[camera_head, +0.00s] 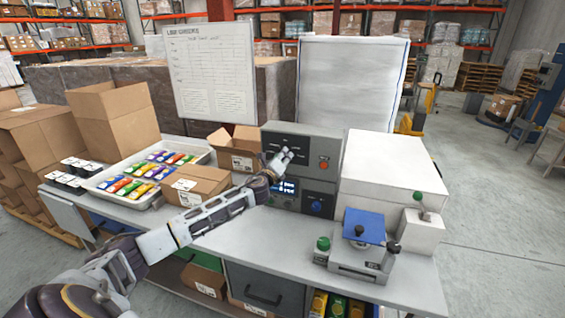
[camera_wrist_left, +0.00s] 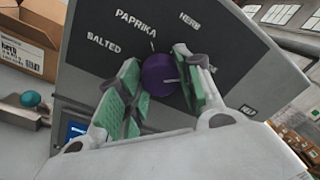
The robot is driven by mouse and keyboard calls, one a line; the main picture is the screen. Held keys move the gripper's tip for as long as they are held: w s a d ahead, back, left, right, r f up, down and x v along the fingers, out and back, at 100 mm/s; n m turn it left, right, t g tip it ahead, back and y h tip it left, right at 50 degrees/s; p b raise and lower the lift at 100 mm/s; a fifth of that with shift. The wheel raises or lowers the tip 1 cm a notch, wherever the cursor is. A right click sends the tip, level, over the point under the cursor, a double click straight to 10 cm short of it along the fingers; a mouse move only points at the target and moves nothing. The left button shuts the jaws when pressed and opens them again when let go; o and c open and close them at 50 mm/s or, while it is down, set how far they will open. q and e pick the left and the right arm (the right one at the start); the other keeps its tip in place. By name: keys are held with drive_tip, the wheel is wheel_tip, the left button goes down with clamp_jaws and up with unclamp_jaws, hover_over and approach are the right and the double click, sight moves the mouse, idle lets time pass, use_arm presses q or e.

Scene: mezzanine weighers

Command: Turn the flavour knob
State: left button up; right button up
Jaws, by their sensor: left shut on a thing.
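The flavour knob (camera_wrist_left: 160,76) is a round purple knob with a pale pointer line, on the dark panel of a grey control box. In the wrist view the labels "BALTED" or "SALTED", "PAPRIKA" and "HERB" arc around it. My left gripper (camera_wrist_left: 160,88) has its green-padded fingers on either side of the knob, shut on it. In the head view my left gripper (camera_head: 281,160) is at the upper front of the control box (camera_head: 300,142) and hides the knob. My right gripper is not in view.
A blue knob (camera_head: 317,207), a red button (camera_head: 323,164) and a lit display sit lower on the box. A white cabinet (camera_head: 392,170) and a small scale-like device (camera_head: 362,262) stand right. Cartons and a tray of packets (camera_head: 101,186) stand left. The front middle of the bench is clear.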

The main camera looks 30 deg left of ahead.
use_arm(q)
drive_tip(key=n+b, duration=0.2)
drive_tip(key=n, duration=0.9)
drive_tip(key=shift+f+y+b, duration=0.1)
drive_tip(key=shift+y+b, duration=0.2)
drive_tip(key=shift+b, duration=0.05)
drive_tip(key=o, duration=1)
drive_tip(key=shift+o, duration=0.2)
drive_tip(key=shift+s, duration=0.1)
drive_tip(key=v, duration=1.1)
drive_tip(key=shift+s+d, duration=0.2)
drive_tip(key=shift+s, duration=0.2)
